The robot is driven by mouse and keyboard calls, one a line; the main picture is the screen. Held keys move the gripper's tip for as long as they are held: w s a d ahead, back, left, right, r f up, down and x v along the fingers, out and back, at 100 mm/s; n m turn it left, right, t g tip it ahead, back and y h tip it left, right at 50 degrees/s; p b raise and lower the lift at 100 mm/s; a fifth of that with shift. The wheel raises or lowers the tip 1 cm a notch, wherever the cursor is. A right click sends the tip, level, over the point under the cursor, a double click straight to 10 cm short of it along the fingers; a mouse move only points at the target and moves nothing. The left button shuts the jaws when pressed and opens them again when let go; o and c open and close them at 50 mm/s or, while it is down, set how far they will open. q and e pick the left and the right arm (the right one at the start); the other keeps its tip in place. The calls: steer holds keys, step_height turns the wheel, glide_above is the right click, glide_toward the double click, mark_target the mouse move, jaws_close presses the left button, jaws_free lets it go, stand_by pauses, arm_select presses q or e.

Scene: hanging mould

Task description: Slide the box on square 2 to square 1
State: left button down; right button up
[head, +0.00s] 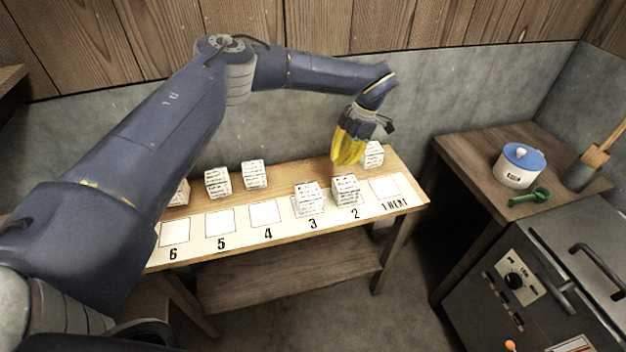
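A white box with dark print (345,189) sits on square 2, above the numeral 2 on the bench strip. Square 1 (384,188), to its right, is a bare white square marked "1 NEXT". My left gripper (347,163), with yellow fingers, points down just behind and above the box on square 2. A gap between them is hard to judge. The yellow fingers look close together, but I cannot tell whether they are open or shut. My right gripper is not in view.
Another box (309,195) sits on square 3, left of the square 2 box. Squares 4 (265,213), 5 (220,222) and 6 (174,232) are bare. Several boxes stand along the back of the wooden bench, one (373,154) just right of my gripper.

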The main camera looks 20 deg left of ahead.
mark_target(345, 190)
arm_select(q)
steer(key=shift+a, duration=0.3)
steer(key=shift+s+a+f, duration=0.1)
steer(key=shift+a+f, duration=0.05)
steer(key=shift+f, duration=0.3)
steer(key=shift+x, duration=4.35)
